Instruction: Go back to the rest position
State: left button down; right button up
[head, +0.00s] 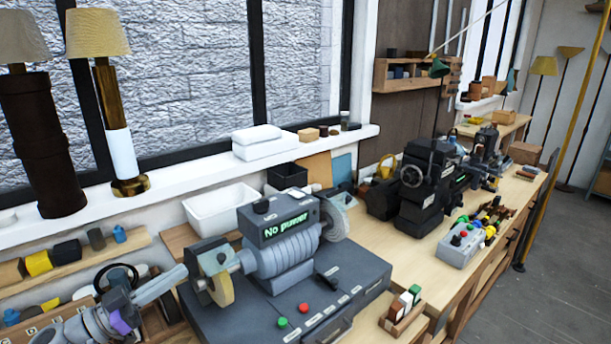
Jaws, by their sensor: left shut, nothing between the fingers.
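My left arm comes in at the lower left, and my left gripper (178,274) is shut and empty. Its tips are close to the left wheel of a grey bench grinder (278,255); I cannot tell whether they touch it. The grinder has a display reading "No power" and stands on a dark base with a green and a red button. My right gripper is not in the picture.
A white bin (220,208) stands behind the grinder. Two lamps (112,110) stand on the windowsill at left. Floor (560,270) is clear at right.

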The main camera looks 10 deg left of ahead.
pick_arm(q)
jog(key=s+d+f+n+g+y, duration=0.2)
jog(key=d+f+n+g, duration=0.15)
jog(key=d+f, duration=0.35)
jog(key=s+d+f+n+g+y, duration=0.2)
jog(key=d+f+g+y, duration=0.15)
jog(key=d+f, duration=0.35)
jog(key=shift+s+d+f+n+g+y, duration=0.1)
jog(key=shift+s+f+n+g+y, duration=0.4)
jog(key=shift+s+f+y, duration=1.1)
jog(key=shift+s+d+f+n+g+y, duration=0.1)
jog(key=shift+s+f+n+g+y, duration=0.15)
jog(key=shift+s+f+n+y, duration=0.9)
jog(key=shift+s+d+f+n+g+y, duration=0.1)
jog(key=shift+s+f+g+y, duration=0.25)
jog(key=shift+s+f+y, duration=1.65)
jog(key=shift+s+f+h, duration=0.15)
jog(key=shift+s+h, duration=0.35)
jog(key=shift+s, duration=0.3)
